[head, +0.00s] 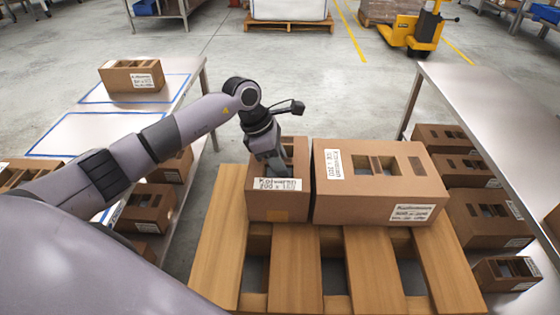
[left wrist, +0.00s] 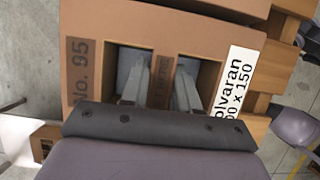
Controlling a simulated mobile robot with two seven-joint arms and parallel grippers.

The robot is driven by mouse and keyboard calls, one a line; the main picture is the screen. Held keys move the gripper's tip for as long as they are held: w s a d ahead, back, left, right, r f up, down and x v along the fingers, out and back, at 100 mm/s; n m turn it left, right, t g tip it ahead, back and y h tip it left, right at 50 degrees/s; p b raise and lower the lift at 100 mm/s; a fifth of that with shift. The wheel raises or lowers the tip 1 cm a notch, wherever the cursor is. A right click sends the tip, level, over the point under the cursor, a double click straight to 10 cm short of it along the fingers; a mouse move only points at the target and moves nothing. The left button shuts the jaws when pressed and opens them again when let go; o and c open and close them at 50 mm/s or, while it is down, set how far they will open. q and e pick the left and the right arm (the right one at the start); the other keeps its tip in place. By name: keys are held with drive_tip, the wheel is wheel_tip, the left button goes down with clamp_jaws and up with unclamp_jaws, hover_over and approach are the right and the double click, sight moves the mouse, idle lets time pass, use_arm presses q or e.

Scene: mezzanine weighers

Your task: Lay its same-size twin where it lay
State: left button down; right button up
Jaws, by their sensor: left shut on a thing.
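A small brown carton (head: 279,205) with a white label stands at the left on the wooden pallet (head: 222,230), close beside a larger carton (head: 372,190). My left gripper (head: 272,168) reaches down into its top. In the left wrist view, the fingers (left wrist: 160,92) go into two openings of the carton (left wrist: 125,22) and are shut on the strip between them. The label there ends in "x 150", and "No. 95" is printed on the other side. The carton seems to rest on the slats. Another carton (head: 132,77) lies inside a blue outline on the left table. My right gripper is out of view.
The left table (head: 92,127) has a second blue outline, empty where visible, and cartons (head: 147,207) beneath it. A steel table (head: 480,95) stands at right, with several cartons (head: 450,168) below. A yellow pallet truck (head: 412,30) is at the back. The pallet's front slats are bare.

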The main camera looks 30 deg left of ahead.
use_arm(q)
drive_tip(key=shift+f, duration=0.15)
drive_tip(key=c, duration=0.8)
unclamp_jaws()
drive_tip(key=shift+v, duration=3.6)
